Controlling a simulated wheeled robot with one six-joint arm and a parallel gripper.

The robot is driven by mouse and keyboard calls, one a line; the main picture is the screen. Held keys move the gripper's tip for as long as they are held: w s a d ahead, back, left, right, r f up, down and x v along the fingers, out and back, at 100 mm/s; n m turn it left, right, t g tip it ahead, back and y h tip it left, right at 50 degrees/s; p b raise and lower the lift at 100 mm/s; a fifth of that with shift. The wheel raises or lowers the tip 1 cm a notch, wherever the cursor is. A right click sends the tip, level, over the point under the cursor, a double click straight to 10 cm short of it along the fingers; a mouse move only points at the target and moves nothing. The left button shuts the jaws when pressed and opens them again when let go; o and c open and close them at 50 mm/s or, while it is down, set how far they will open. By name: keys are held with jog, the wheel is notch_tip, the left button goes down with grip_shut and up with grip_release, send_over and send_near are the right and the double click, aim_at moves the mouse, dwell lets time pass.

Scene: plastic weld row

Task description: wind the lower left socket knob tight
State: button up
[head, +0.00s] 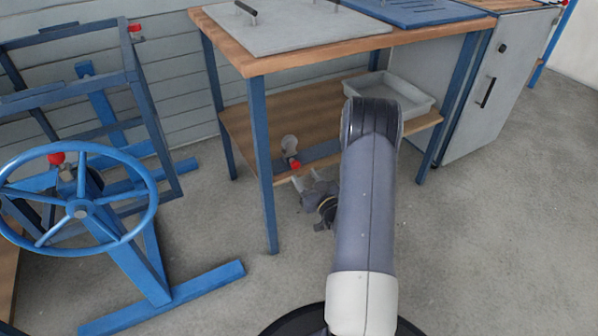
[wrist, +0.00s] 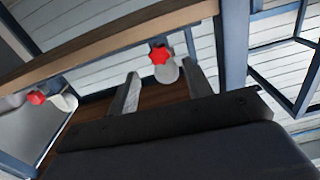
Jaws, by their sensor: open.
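The red knob (head: 295,164) of the lower left socket is under the wooden bench, near the lower shelf's front edge, with a pale round piece (head: 289,143) just above it. In the wrist view, the red star-shaped knob (wrist: 160,57) shows at upper centre, in front of a pale rounded part. My gripper (head: 311,180) is in front of the shelf, just below and right of the knob. In the wrist view, its two fingers (wrist: 160,78) are apart, with the knob seen between and beyond their tips. No contact shows.
A second red knob (wrist: 37,97) shows at left in the wrist view. A grey tray (head: 405,95) sits on the lower shelf (head: 250,125). A blue bench leg (head: 262,165) stands left of my gripper.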

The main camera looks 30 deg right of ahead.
aim_at(296, 166)
jog(key=shift+w+a+b, duration=0.1)
jog(key=shift+w+b, duration=0.4)
jog(key=shift+w, duration=1.9)
jog(key=c, duration=1)
